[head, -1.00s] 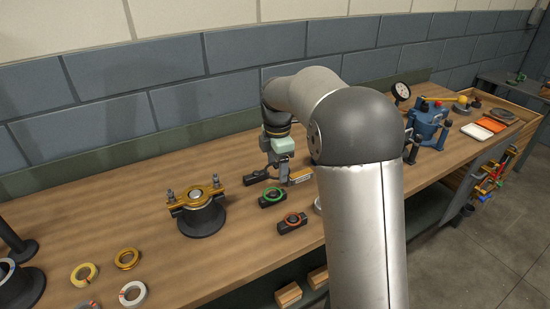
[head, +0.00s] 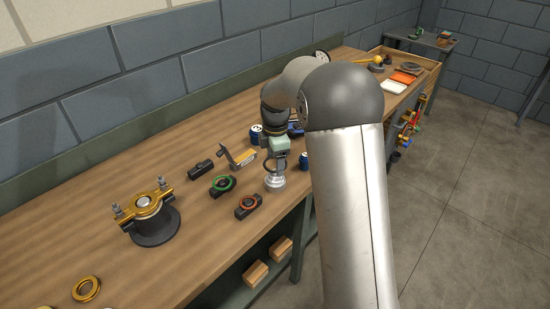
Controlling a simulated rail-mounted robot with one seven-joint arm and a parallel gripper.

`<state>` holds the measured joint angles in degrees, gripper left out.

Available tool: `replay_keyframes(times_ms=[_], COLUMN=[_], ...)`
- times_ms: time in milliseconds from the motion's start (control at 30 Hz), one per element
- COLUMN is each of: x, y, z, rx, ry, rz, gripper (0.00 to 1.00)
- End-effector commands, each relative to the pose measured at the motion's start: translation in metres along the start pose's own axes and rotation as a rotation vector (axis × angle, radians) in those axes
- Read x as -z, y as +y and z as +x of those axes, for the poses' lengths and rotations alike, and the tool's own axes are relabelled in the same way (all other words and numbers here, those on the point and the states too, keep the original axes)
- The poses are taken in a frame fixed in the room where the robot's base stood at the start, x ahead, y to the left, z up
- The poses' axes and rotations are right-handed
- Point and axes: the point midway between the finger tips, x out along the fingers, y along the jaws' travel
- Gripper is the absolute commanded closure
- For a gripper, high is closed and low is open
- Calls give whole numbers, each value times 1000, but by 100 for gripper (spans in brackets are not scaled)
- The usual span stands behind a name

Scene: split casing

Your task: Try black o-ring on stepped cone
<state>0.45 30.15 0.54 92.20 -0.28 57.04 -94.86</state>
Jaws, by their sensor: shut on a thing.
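The stepped cone (head: 275,184) is a pale metal stack of round steps on the bench, left of my arm. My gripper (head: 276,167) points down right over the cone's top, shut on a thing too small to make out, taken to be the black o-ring. The ring itself is hidden by the fingers or lost against them, and I cannot tell whether it touches the cone. The black holder block (head: 201,167) stands left of the cone with no ring clearly visible on it.
A green ring (head: 222,184) and an orange ring (head: 247,204) sit on dark holders just left of the cone. Behind are a bracket-like gauge (head: 240,156) and a blue can (head: 257,133); another blue can (head: 304,160) stands right. A brass-clamped casing (head: 150,215) stands further left.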

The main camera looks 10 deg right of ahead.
Motion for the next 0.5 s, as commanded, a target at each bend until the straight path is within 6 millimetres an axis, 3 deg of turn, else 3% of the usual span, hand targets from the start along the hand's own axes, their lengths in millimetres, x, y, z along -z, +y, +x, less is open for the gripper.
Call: replay_keyframes(times_ms=[500], x=[1], y=[0], z=[15], rx=[1], ry=[1], rz=[-1], gripper=[54])
